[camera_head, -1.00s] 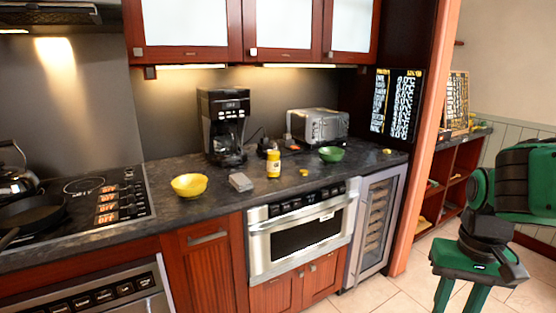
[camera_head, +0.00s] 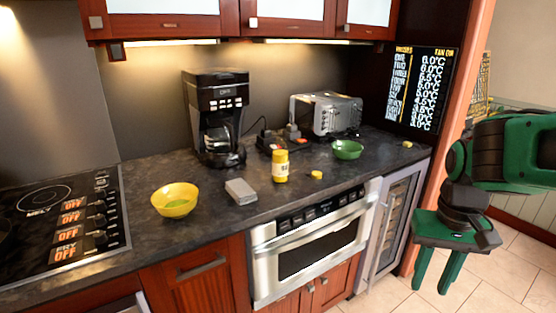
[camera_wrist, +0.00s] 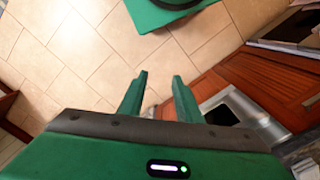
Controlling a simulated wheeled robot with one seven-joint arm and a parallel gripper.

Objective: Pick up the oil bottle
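A small yellow bottle with a white label (camera_head: 280,166) stands upright on the dark countertop (camera_head: 225,225), above the microwave drawer; it is the only bottle I see, and its label is too small to read. My gripper (camera_head: 431,287) hangs at the right of the head view, in front of the counter and well apart from the bottle. Its two green fingers are spread with nothing between them. In the wrist view the open fingers (camera_wrist: 158,76) show against the tiled floor and cabinet fronts; the bottle is not visible there.
Near the bottle are a grey block (camera_head: 241,191), a small yellow item (camera_head: 317,175), a green bowl (camera_head: 347,150) and a yellow bowl (camera_head: 174,201). A coffee maker (camera_head: 215,115) and toaster (camera_head: 325,114) stand behind. The microwave drawer (camera_head: 315,245) is shut. Upper cabinets overhang.

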